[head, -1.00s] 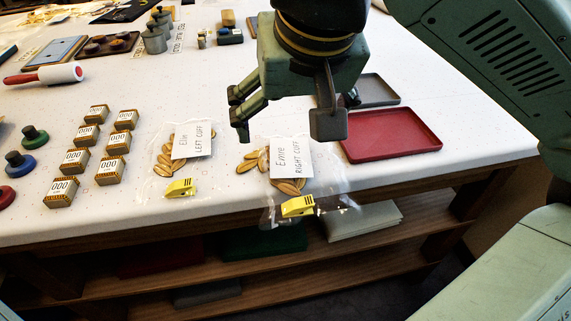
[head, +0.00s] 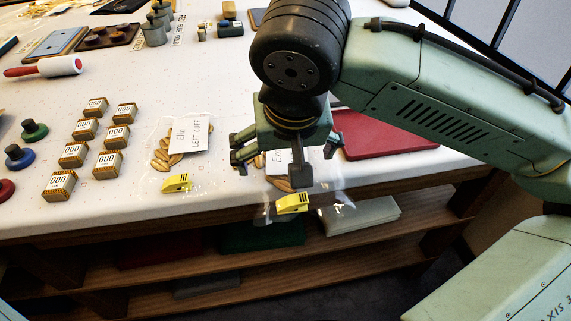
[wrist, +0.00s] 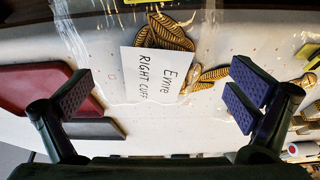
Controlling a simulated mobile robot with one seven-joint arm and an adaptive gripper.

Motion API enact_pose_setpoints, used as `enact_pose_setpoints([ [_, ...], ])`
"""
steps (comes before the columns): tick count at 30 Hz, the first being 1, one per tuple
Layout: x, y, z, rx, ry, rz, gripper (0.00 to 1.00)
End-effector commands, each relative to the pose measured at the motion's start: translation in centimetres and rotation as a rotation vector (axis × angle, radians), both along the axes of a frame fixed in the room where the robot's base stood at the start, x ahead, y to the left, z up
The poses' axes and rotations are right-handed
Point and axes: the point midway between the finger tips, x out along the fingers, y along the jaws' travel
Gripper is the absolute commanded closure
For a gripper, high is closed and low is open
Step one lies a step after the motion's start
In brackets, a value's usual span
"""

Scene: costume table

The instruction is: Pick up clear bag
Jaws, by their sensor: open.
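The clear bag labelled RIGHT CUFF (head: 333,198) lies at the table's front edge. It holds brown-gold leaf-shaped pieces and a white card, and a yellow clip (head: 292,204) sits on its front end, which hangs over the edge. My gripper (head: 272,168) is open above this bag and hides part of it. In the wrist view the card (wrist: 158,62) lies between the spread fingers (wrist: 162,97), with nothing gripped. A second clear bag, labelled LEFT CUFF (head: 190,135), lies to the left with its own yellow clip (head: 177,183).
A red tray (head: 385,138) lies just right of my gripper. Several small boxes marked 000 (head: 108,163) stand left of the bags. A shelf (head: 330,255) runs below the tabletop. White table shows bare behind the bags.

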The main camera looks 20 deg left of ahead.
Motion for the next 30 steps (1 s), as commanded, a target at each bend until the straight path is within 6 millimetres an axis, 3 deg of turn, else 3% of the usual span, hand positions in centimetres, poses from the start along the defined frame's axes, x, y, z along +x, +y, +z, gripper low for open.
enact_pose_setpoints([
  [4,0.41,0.24,-1.19,0.001,-0.001,0.000,0.00],
  [11,0.43,0.27,-1.34,0.001,-0.001,0.000,0.00],
  [30,0.43,0.26,-1.30,0.001,-0.001,0.000,0.43],
])
